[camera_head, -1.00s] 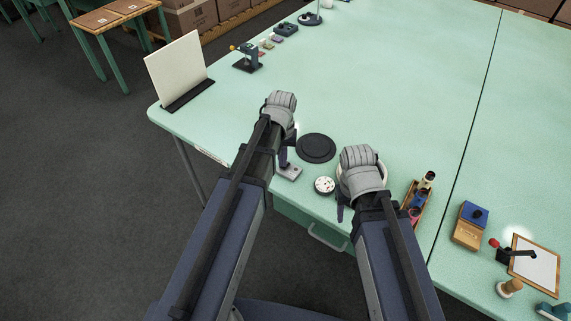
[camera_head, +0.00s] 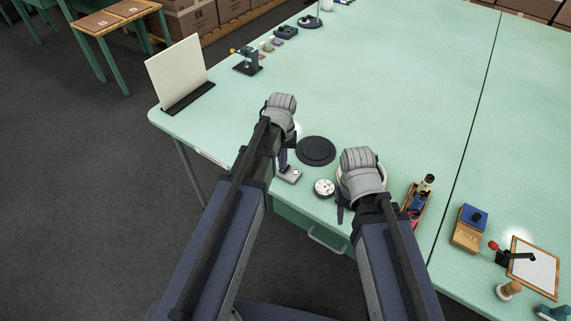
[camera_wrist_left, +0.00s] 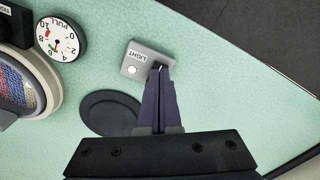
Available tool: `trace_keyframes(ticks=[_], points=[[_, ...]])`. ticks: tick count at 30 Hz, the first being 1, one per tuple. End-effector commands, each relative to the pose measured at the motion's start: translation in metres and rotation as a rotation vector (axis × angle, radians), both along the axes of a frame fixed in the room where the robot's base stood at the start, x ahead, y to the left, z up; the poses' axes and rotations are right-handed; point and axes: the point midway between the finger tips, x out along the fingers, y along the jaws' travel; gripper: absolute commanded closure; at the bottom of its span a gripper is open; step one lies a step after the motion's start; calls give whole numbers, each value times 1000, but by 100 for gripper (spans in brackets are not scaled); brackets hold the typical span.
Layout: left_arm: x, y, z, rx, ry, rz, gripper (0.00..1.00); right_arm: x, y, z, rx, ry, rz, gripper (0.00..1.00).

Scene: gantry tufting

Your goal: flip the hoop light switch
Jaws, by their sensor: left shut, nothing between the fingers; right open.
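The light switch is a small grey box (camera_head: 291,175) near the front edge of the table. In the left wrist view its label reads LIGHT on the grey box (camera_wrist_left: 144,55), with a round white spot beside the label. My left gripper (camera_head: 283,163) is shut and empty, pointing down at the switch. In the left wrist view its fingertips (camera_wrist_left: 159,72) overlap the box's dark end, hiding part of it; contact cannot be told. My right gripper (camera_head: 341,212) is open beside the hoop (camera_head: 384,174), which it mostly hides. Woven fabric shows inside the hoop (camera_wrist_left: 53,75).
A white dial (camera_head: 324,187) marked PULL stands between the switch and the hoop. A black round disc (camera_head: 316,150) lies behind them. A wooden tray of spools (camera_head: 424,187) is right of my right arm. The table's middle is clear.

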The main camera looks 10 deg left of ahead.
Motion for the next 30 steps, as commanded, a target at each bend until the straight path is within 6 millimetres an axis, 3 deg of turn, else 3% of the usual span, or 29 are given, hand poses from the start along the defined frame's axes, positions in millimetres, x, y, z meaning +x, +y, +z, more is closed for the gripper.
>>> trace_keyframes(ticks=[19,30], points=[[0,0,54,0,0,0,100,0,0,54,0,0,0,50],[-1,0,56,0,0,-1,100,0,0,56,0,0,0,50]])
